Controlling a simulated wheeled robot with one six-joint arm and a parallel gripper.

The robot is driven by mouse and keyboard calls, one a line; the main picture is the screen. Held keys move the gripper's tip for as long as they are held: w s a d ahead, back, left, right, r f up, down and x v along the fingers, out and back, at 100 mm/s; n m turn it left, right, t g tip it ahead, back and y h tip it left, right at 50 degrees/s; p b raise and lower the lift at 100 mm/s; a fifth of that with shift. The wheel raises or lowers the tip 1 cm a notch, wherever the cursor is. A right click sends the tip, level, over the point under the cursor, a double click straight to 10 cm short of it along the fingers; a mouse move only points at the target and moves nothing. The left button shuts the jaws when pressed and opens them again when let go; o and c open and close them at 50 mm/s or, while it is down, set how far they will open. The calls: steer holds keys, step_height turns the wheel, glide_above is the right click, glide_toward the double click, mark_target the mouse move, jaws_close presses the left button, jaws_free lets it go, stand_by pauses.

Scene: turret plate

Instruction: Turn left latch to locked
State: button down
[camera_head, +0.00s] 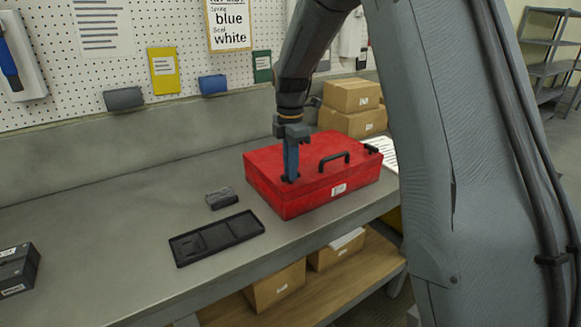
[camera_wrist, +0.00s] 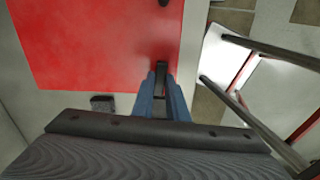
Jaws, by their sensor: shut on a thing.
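A closed red case (camera_head: 310,192) with a black top handle (camera_head: 334,160) lies on the grey bench. My gripper (camera_head: 290,178) points down at the left part of its lid, with its blue fingers at the lid's surface. In the wrist view the fingers (camera_wrist: 163,92) are shut on a small dark latch (camera_wrist: 161,70) near the edge of the red lid. The fingers partly hide this left latch, and I cannot tell its turned position. A second dark latch (camera_head: 371,148) sits at the right end of the lid.
A black shallow tray (camera_head: 216,238) and a small dark grey block (camera_head: 221,198) lie left of the case. A dark box (camera_head: 18,268) stands at the far left. Cardboard boxes (camera_head: 352,96) stand behind the case. The bench's left middle is clear.

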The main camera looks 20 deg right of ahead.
steer(key=shift+n, duration=0.7)
steer(key=c, duration=1.7)
jaws_free()
steer(key=shift+c, duration=0.2)
steer(key=shift+r, duration=0.1)
step_height(320, 180, up, 8)
steer(key=b, duration=0.2)
steer(key=shift+b, duration=0.3)
steer(key=shift+s+f, duration=0.1)
steer(key=shift+f, duration=0.1)
